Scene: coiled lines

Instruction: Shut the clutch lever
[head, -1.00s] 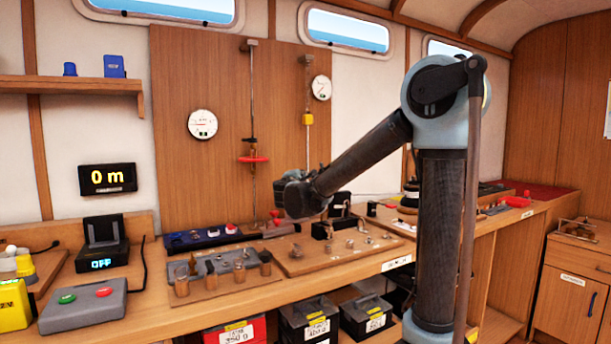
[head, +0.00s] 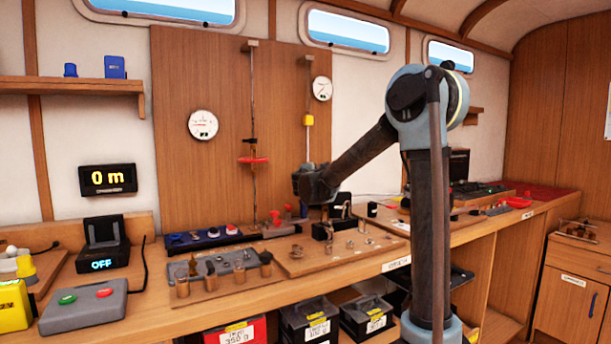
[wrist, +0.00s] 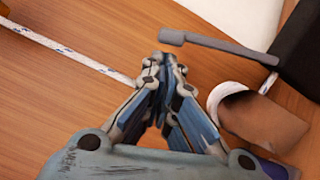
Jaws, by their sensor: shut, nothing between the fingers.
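In the head view, my arm's end is over the bench beside a small black block (head: 322,230), which may be the clutch body. My fingertips are hard to make out there.
A white flecked line (wrist: 70,52) runs across the wood towards my fingertips. A pale, hollow, rounded piece (wrist: 262,118) stands close right of my fingers. In the head view, a board with small metal fittings (head: 350,247) lies in front, and a grey tray (head: 222,265) lies left.

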